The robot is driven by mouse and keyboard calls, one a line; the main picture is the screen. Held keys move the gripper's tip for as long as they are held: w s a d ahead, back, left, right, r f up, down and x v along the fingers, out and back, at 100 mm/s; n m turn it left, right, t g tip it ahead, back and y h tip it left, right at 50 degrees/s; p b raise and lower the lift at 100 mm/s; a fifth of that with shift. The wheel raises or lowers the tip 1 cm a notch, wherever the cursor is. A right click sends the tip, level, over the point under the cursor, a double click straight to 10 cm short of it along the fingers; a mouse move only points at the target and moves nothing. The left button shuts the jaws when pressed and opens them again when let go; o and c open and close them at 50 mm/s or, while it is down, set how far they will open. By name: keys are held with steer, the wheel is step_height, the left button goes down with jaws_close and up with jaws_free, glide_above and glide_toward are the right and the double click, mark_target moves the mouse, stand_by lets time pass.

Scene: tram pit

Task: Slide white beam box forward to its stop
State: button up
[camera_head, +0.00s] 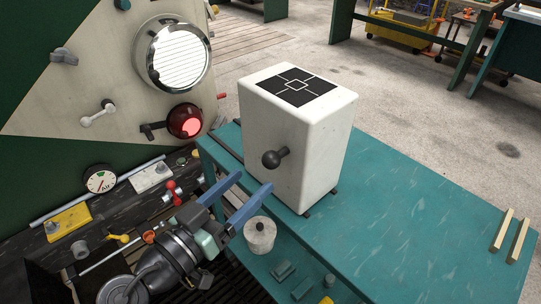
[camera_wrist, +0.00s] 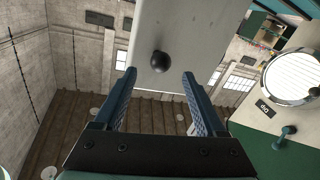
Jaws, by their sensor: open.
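The white beam box (camera_head: 310,150) stands upright on a teal bench (camera_head: 410,210). Its top has a black plate with a white cross-shaped line pattern. A black ball knob (camera_head: 270,159) sticks out of the side facing my gripper. My gripper (camera_head: 255,181) is open, with its two blue fingers pointing at the lower part of that side, apparently short of the knob. In the wrist view the knob (camera_wrist: 160,62) appears between and just beyond the fingertips (camera_wrist: 159,73); the box (camera_wrist: 182,40) fills the upper middle. The stop cannot be made out.
A dark rail (camera_head: 226,147) runs on the bench beside the box. A pale lidded pot (camera_head: 260,235) stands below my gripper. The green and cream tram front (camera_head: 90,90) with lamps and gauge is at left. Two wooden strips (camera_head: 510,235) lie at the right; the bench between is clear.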

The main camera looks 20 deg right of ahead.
mark_target(271, 161)
steer(key=p+x, duration=0.1)
steer(key=x, duration=0.7)
steer(key=shift+c, duration=0.2)
steer(key=shift+a, duration=0.1)
jaws_close()
steer(key=shift+w, duration=0.1)
stand_by(0.9)
